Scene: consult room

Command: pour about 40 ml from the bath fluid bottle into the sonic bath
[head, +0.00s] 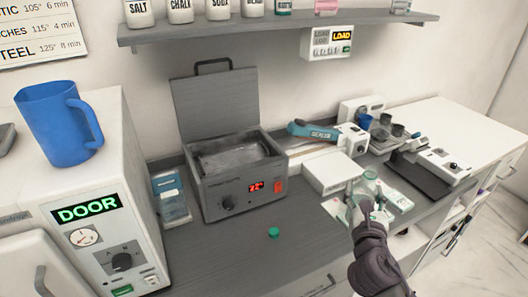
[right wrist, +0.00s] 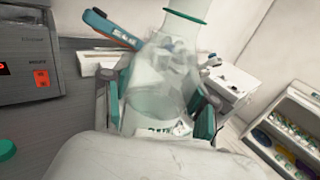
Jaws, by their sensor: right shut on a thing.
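The sonic bath (head: 240,194) is a grey box on the counter with its lid (head: 216,100) raised at the back. Its basin is open, and its red display and knob face me; part of its front shows at the left of the right wrist view (right wrist: 30,62). My right gripper (head: 366,207) is shut on a clear bottle with a green neck ring, which I take as the bath fluid bottle (head: 371,186). The bottle fills the middle of the right wrist view (right wrist: 160,85). It is right of the bath, apart from it. My left gripper is not in view.
A green cap (head: 273,232) lies on the counter before the bath. A white box (head: 330,174) and a teal sealer (head: 312,131) stand between bath and bottle, farther back. A shelf (head: 270,30) hangs above. A blue jug (head: 58,122) tops the white cabinet at left.

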